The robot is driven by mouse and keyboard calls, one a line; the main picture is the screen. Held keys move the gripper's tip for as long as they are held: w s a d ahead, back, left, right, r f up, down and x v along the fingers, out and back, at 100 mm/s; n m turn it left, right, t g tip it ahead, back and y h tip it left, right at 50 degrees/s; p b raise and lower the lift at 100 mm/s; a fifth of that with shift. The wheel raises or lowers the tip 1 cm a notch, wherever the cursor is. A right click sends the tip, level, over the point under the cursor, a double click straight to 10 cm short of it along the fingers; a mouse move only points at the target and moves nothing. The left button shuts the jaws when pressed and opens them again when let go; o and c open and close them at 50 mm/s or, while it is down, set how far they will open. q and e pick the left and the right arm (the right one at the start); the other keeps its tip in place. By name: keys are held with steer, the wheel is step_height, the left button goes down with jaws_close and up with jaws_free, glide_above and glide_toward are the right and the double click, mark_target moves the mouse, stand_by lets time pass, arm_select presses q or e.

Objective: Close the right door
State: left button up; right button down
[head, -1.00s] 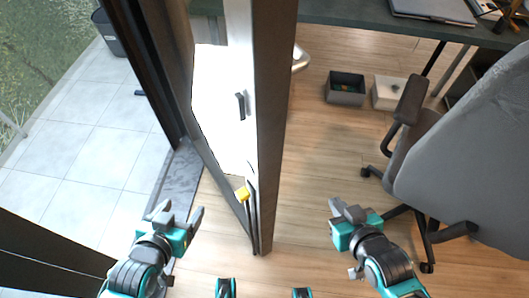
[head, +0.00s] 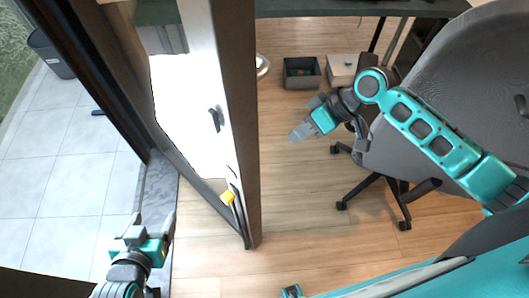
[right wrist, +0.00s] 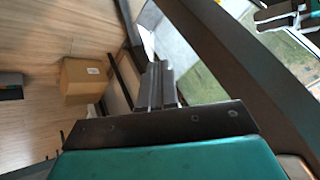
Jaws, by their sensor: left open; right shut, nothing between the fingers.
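The door (head: 243,150) stands ajar in the middle of the head view, with a dark frame and a bright glass pane (head: 185,105). A black handle (head: 214,119) is on its left face and a silver lever handle (head: 262,66) sticks out on its right side. A yellow piece (head: 227,197) is low on the door. My right gripper (head: 298,133) is shut and empty, right of the door and apart from it. It also shows in the right wrist view (right wrist: 158,85). My left gripper (head: 152,228) is open and empty, at the lower left of the door.
An office chair (head: 430,110) stands on the right, close behind my right arm. A grey bin (head: 302,74) and a pale bin (head: 342,68) sit under the desk (head: 340,8). A cardboard box (right wrist: 84,80) shows in the right wrist view. Wooden floor (head: 300,215) is clear beside the door.

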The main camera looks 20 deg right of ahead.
steer(key=s+a+f+g, duration=0.1)
steer(key=a+f, duration=0.4)
steer(key=a, duration=0.3)
steer(key=shift+s+a+f+n, duration=0.2)
steer(key=shift+a+f+n, duration=0.1)
steer(key=shift+n, duration=0.1)
steer(key=shift+a, duration=0.1)
stand_by(0.4)
